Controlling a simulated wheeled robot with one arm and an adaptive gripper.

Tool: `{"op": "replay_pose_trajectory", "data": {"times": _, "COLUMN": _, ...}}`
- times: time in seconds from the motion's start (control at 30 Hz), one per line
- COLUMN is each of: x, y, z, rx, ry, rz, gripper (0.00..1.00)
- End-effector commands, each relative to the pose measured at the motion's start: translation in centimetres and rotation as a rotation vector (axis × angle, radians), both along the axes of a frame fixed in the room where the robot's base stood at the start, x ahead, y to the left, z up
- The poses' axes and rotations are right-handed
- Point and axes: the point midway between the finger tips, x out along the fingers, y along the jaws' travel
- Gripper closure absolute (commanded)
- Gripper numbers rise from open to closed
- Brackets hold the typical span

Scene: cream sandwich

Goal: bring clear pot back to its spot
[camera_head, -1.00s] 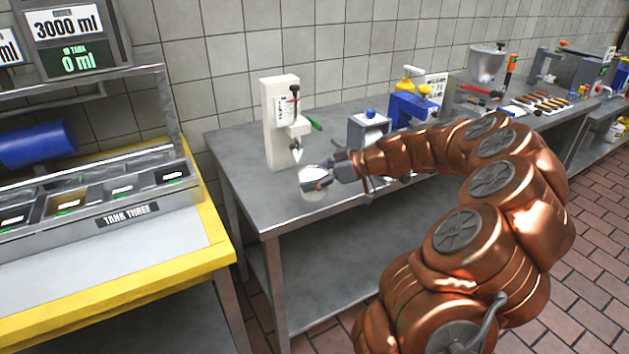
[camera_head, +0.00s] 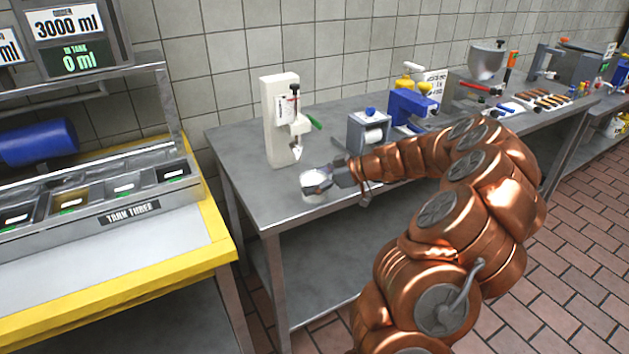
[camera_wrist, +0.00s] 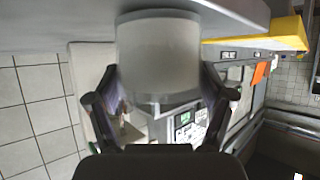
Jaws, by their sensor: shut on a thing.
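My gripper (camera_head: 319,181) is shut on the clear pot (camera_head: 314,198), over the left part of the steel table. The pot is small, pale and see-through, and the gripper partly covers it in the head view. It stands just in front of the white dispenser (camera_head: 278,125) and slightly right of it. In the wrist view the pot (camera_wrist: 158,55) fills the upper middle, with one dark finger on each side. It is on the table or very close to it; I cannot tell whether its base touches.
The steel table (camera_head: 240,185) has bare room at its front left corner. A grey box with a roll (camera_head: 369,133) and a blue machine (camera_head: 412,108) stand to the right. A yellow-edged counter (camera_head: 215,235) with bins is at the left, across a gap.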

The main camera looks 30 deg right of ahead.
Motion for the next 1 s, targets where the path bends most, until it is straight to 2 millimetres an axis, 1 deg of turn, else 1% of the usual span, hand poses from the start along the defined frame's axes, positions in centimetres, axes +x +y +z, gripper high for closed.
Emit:
{"op": "replay_pose_trajectory", "data": {"times": 0.27, "x": 0.02, "y": 0.03, "z": -0.34, "rx": -0.001, "ry": -0.001, "rz": 0.0, "gripper": 0.65}}
{"op": "replay_pose_trajectory", "data": {"times": 0.3, "x": 0.0, "y": 0.04, "z": -0.34, "rx": 0.0, "ry": 0.0, "rz": 0.001, "gripper": 0.18}}
{"op": "replay_pose_trajectory", "data": {"times": 0.47, "x": 0.0, "y": 0.03, "z": -0.26, "rx": 0.0, "ry": 0.0, "rz": 0.001, "gripper": 0.02}}
{"op": "replay_pose_trajectory", "data": {"times": 0.5, "x": 0.0, "y": 0.03, "z": -0.26, "rx": 0.0, "ry": 0.0, "rz": 0.001, "gripper": 0.0}}
{"op": "replay_pose_trajectory", "data": {"times": 0.8, "x": 0.0, "y": 0.03, "z": -0.24, "rx": 0.0, "ry": 0.001, "rz": 0.001, "gripper": 0.0}}
{"op": "replay_pose_trajectory", "data": {"times": 0.97, "x": -0.02, "y": 0.01, "z": 0.22, "rx": 0.001, "ry": 0.002, "rz": 0.0, "gripper": 0.0}}
{"op": "replay_pose_trajectory", "data": {"times": 1.0, "x": -0.31, "y": -0.32, "z": 0.22, "rx": -0.001, "ry": -0.001, "rz": -0.002, "gripper": 0.0}}
